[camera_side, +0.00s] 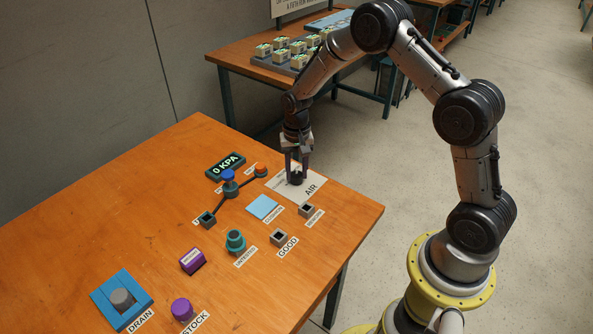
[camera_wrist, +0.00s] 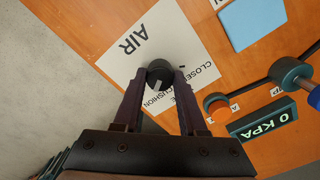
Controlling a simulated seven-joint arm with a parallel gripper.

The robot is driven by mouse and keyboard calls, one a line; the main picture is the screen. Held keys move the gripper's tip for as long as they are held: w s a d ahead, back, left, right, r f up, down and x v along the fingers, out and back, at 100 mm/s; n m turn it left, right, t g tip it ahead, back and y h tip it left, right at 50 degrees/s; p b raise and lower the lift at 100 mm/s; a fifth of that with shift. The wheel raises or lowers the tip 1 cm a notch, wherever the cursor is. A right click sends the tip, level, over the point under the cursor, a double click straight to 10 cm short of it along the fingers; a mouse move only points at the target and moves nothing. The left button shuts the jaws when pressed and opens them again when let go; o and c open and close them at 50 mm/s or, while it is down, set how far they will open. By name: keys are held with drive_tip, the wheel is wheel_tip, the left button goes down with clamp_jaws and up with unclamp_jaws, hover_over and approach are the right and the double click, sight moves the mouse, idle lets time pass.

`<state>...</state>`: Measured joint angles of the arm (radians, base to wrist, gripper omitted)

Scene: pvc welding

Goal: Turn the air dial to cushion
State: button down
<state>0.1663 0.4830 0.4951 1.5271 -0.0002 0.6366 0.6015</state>
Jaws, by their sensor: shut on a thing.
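The air dial is a small dark round knob (camera_wrist: 159,71) with a pale pointer mark, standing on a white card printed AIR (camera_wrist: 133,49). In the side view the dial (camera_side: 296,179) sits on the card (camera_side: 311,184) near the table's far right edge. My gripper (camera_wrist: 160,80) is shut on the dial, a finger on each side of it. In the wrist view CLOSED and CUSHION labels show beside the dial, partly hidden by the right finger. Which label the pointer faces I cannot tell. My gripper also shows in the side view (camera_side: 297,173), pointing down.
A 0 KPA display (camera_side: 225,166), an orange knob (camera_side: 261,169) and a blue-topped fitting (camera_side: 229,182) stand left of the dial. A blue pad (camera_side: 263,207) and small grey sockets (camera_side: 306,210) lie in front.

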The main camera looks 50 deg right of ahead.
sight(296, 174)
drive_tip(key=shift+r, duration=0.1)
idle(0.3)
drive_tip(key=shift+c, duration=2.3)
unclamp_jaws()
wheel_tip(296, 174, up, 14)
